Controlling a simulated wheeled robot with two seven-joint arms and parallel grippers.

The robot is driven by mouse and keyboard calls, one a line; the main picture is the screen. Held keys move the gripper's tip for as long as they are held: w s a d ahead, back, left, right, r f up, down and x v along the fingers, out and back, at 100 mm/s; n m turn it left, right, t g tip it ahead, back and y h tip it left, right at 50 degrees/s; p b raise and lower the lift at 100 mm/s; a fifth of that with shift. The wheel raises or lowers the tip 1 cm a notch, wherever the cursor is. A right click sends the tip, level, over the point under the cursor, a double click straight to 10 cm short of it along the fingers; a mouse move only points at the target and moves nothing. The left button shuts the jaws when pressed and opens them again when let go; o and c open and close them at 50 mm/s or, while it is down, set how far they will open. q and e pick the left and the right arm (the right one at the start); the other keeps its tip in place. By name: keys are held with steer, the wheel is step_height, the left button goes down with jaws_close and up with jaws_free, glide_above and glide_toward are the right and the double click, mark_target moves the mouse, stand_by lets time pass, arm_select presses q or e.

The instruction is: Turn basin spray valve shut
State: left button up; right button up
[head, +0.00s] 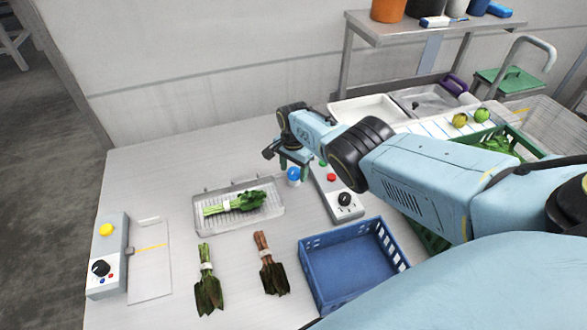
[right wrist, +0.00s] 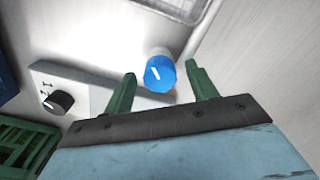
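A blue-capped valve knob (head: 294,175) on a white base stands on the table beside a grey control box (head: 336,194). In the right wrist view the blue knob (right wrist: 159,73) has a white mark on its top and lies between and just beyond the finger tips. My right gripper (right wrist: 160,80) is open, with one green finger on each side of the knob and visible gaps. In the head view my right gripper (head: 292,158) is just above the knob and partly hides it. My left gripper is not in view.
A wire tray (head: 270,222) holds leafy greens (head: 235,202). Two bunches of dark greens (head: 208,285) (head: 269,265) lie in front. A blue crate (head: 350,265) stands right of them. A second control box (head: 107,255) is at left. A sink basin (head: 425,98) is at the back.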

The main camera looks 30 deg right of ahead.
mark_target(294, 171)
steer(key=shift+r+p, duration=0.45)
steer(key=shift+p, duration=0.05)
step_height(294, 171, up, 8)
steer(key=p, duration=0.5)
steer(key=shift+f, duration=0.25)
steer(key=shift+r, duration=2.45)
